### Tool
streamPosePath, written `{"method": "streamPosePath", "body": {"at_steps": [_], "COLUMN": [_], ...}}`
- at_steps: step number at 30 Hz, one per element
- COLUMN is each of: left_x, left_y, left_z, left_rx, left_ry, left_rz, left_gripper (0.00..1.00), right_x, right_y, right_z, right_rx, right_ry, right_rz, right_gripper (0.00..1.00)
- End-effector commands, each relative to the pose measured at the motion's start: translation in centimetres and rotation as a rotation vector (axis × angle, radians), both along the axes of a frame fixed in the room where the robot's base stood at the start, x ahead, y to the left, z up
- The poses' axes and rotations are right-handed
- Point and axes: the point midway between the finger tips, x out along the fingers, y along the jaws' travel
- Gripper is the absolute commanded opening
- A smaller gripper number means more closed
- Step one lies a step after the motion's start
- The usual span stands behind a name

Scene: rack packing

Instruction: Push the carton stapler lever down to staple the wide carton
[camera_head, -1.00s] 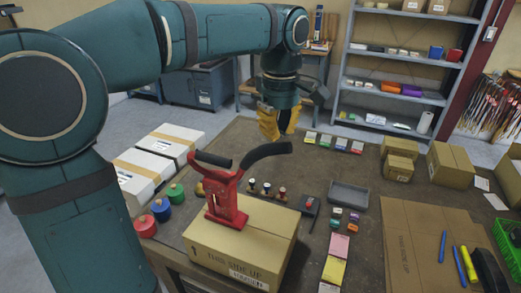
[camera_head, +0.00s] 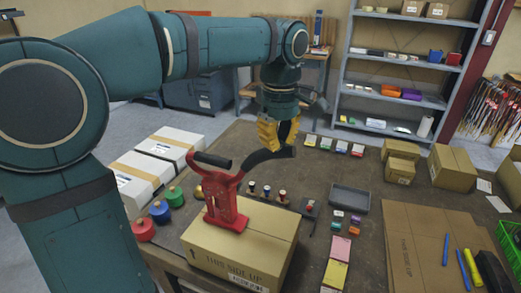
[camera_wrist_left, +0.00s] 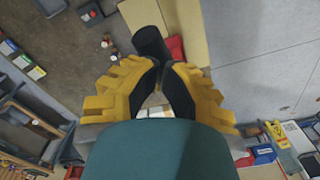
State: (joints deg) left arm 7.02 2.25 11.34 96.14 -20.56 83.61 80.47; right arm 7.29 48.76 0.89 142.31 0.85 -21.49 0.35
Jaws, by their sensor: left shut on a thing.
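The red carton stapler (camera_head: 225,205) stands upright on the closed wide carton (camera_head: 243,242). It has two black-gripped arms. The shorter grip (camera_head: 212,160) points left of the body. The longer curved lever (camera_head: 262,160) rises to the right. My left gripper (camera_head: 278,140) comes from above and is shut on the outer end of this lever. In the left wrist view, the yellow-and-black fingers (camera_wrist_left: 163,85) close together at the black lever (camera_wrist_left: 150,42). The fingers partly hide the lever end. My right gripper is not in view.
White boxes (camera_head: 155,160) and several coloured rolls (camera_head: 160,211) lie left of the carton. A grey tray (camera_head: 350,198), small coloured items and a flat cardboard sheet (camera_head: 425,245) lie to the right. Small brown cartons (camera_head: 400,168) stand at the back right.

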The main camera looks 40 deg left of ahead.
Motion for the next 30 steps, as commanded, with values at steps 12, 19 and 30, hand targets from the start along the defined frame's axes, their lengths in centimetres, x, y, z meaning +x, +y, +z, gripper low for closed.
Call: {"method": "streamPosePath", "body": {"at_steps": [12,19,30], "left_x": [0.0,0.0,0.0], "left_y": [0.1,0.1,0.1], "left_z": [-1.4,-2.0,-2.3], "left_rx": [0.001,0.001,0.001], "left_ry": [0.004,0.004,0.005], "left_rz": [0.001,0.001,0.001], "left_gripper": [0.0,0.0,0.0], "right_x": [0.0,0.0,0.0], "right_y": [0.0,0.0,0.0], "right_z": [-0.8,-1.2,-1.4], "right_rx": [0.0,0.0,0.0], "right_ry": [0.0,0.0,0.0], "right_rz": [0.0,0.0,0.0], "right_gripper": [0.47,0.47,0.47]}}
